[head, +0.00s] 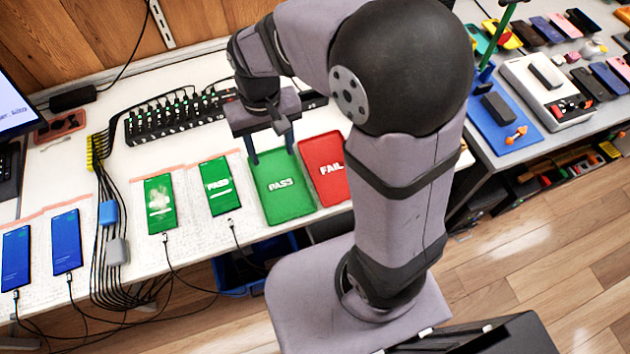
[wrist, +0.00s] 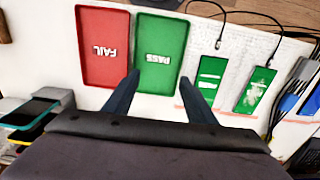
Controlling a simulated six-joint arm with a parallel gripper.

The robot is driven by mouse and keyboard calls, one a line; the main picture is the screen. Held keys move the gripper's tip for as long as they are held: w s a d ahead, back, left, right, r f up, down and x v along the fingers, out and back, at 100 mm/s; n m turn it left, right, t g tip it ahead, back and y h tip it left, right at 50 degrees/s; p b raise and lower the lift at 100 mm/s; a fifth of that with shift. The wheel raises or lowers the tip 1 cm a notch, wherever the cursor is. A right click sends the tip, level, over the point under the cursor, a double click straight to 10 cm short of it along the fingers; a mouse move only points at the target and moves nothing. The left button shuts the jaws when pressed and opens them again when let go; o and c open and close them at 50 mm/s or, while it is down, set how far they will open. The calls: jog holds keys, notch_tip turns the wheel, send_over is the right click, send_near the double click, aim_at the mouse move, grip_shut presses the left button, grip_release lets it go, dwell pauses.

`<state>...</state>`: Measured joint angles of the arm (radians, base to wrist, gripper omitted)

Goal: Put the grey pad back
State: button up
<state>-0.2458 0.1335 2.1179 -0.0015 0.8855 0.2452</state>
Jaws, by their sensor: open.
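A small grey pad (head: 117,251) lies at the left of the white table, on or against the bundle of black cables, just in front of a similar blue pad (head: 107,212). My gripper (head: 271,152) is open and empty, well to the right of the grey pad, over the back edge of the green PASS tray (head: 283,205). In the wrist view my gripper (wrist: 160,82) has its fingers apart at the edge of the PASS tray (wrist: 160,75).
The red FAIL tray (head: 325,165) adjoins the PASS tray. Two green-screen phones (head: 160,203) (head: 218,186), one smudged, and two blue-screen phones (head: 66,240) (head: 16,258) lie plugged in. A black hub (head: 175,118) stands behind them. A side bench (head: 540,130) holds several phones.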

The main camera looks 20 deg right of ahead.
jog(key=s+d+f, duration=0.3)
jog(key=s+d, duration=0.5)
jog(key=s, duration=0.2)
jog(key=shift+s, duration=0.15)
notch_tip(320, 180, up, 4)
jog(key=p, duration=0.4)
dwell(0.7)
